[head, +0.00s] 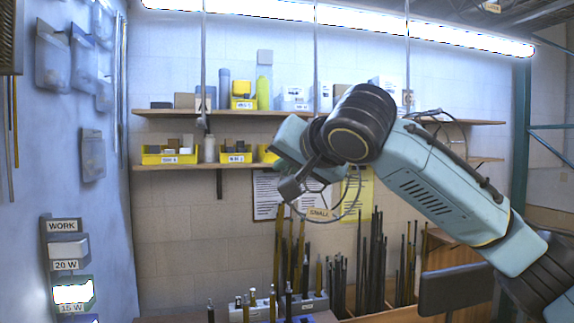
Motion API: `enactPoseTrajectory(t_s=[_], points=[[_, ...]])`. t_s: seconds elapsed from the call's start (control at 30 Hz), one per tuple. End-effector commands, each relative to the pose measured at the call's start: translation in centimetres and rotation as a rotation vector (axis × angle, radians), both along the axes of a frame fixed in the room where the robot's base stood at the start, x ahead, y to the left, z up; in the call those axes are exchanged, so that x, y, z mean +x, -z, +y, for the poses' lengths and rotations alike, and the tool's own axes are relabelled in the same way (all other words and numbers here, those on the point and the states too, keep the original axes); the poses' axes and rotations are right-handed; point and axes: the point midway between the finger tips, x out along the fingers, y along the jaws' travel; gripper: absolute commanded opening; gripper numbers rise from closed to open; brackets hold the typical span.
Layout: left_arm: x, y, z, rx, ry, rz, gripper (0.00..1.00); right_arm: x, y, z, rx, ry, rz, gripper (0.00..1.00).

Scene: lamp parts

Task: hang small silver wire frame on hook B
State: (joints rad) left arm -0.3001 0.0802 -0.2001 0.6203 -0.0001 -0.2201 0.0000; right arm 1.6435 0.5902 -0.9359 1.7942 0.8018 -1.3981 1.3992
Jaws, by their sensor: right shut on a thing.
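My right gripper (298,186) is in the middle of the head view, at the end of the arm that comes in from the right. It is shut on the small silver wire frame (347,208). Thin curved wires of the frame show beside and below the gripper; the rest is hidden or too fine to make out. Thin rods hang from above, one at the left (204,70), one in the middle (317,60) and one at the right (408,50). I cannot read a letter B on any of them. The frame appears apart from the rods. My left gripper is out of view.
Behind are two wall shelves (250,114) with yellow bins, bottles and boxes. A yellow sheet marked SMALL (318,213) is on the wall. Many upright rods (372,262) stand below. A blue-grey panel with pouches (92,155) is at the left.

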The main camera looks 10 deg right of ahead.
Motion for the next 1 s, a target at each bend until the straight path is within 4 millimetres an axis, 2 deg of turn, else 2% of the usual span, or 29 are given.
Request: enactPoseTrajectory(t_s=[0.17, 0.2, 0.37, 0.67, 0.77, 0.87, 1.0], points=[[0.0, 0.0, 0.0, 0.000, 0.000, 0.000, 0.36, 0.0, -0.1, 0.0, 0.000, 0.000, -0.001, 0.00], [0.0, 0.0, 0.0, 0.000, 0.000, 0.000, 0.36, 0.0, -0.1, 0.0, 0.000, 0.000, -0.001, 0.10], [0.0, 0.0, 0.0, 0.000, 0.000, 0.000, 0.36, 0.0, -0.1, 0.0, 0.000, 0.000, -0.001, 0.30], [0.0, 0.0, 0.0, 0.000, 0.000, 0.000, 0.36, -0.1, 0.0, 0.0, 0.000, 0.000, 0.000, 0.31], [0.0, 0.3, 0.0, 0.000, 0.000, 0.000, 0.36, -0.7, -0.2, -0.2, 0.000, 0.000, -0.001, 0.31], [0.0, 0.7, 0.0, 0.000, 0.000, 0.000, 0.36, -2.1, -0.6, -0.5, 0.001, -0.001, -0.003, 0.31], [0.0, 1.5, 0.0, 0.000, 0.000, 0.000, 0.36, -5.0, -1.6, -1.1, 0.001, -0.002, -0.006, 0.31]])
